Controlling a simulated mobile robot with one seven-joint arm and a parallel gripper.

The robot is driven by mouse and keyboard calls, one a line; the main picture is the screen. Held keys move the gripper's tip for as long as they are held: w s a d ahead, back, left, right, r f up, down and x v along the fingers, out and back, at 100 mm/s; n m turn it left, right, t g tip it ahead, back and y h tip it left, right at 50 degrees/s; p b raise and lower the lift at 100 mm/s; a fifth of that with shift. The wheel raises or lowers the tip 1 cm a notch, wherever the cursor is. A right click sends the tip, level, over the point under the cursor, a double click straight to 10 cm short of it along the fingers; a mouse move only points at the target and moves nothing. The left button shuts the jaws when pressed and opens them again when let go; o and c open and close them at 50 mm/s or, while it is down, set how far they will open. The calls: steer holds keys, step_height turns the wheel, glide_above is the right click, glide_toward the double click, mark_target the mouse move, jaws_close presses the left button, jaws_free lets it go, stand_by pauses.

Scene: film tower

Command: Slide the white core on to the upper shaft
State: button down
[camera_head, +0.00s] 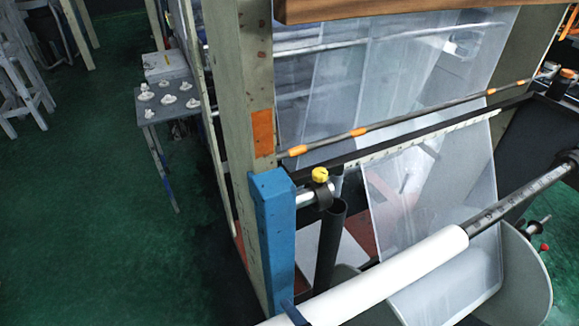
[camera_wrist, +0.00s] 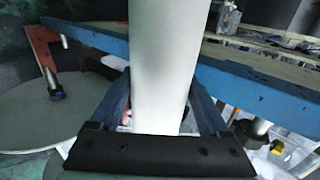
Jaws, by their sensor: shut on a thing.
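The white core (camera_head: 385,283) is a long, smooth tube running from the bottom edge up to the right in the head view. The upper shaft (camera_head: 525,198) is a grey metal bar with marks along it, coming from the right edge. Its visible part meets the core's far end, roughly in line with it. I cannot tell how far the shaft goes inside. My gripper (camera_head: 291,313), mostly below the head view, is shut on the core. In the wrist view the core (camera_wrist: 162,50) passes between both blue fingers (camera_wrist: 160,92).
A blue post (camera_head: 273,235) stands left of the core, with a yellow-knobbed clamp (camera_head: 320,175) beside it. A grey curved roll (camera_head: 525,270) lies below the shaft. Clear film (camera_head: 430,170) hangs behind.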

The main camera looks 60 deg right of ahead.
mark_target(385, 289)
steer(key=shift+d+r, duration=0.1)
steer(key=s+d+p, duration=0.1)
steer(key=s+d, duration=0.2)
steer(key=d, duration=0.1)
steer(key=s+d+p, duration=0.1)
steer(key=s+d, duration=0.2)
steer(key=d, duration=0.2)
steer(key=s+d+p, duration=0.1)
steer(key=s+d, duration=0.3)
steer(key=shift+s+d, duration=0.1)
steer(key=shift+d, duration=0.25)
steer(key=shift+s+d, duration=0.2)
steer(key=shift+d, duration=0.2)
